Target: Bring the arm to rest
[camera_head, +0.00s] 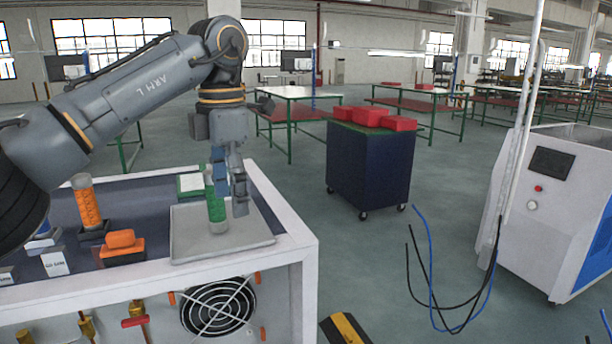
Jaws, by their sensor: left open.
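My left arm (150,90) comes in from the left and bends down at the wrist. My left gripper (230,192) points down over the right part of the bench and is open. A green cylinder with white ends (215,208) stands upright on a grey square plate (190,250), right at the fingers. One finger overlaps it in the picture; I cannot tell whether they touch. My right gripper is not in view.
An orange cylinder (87,205) stands in a dark holder on the white-framed bench (290,250). An orange block (121,240) and a small green-edged white box (190,185) are nearby.

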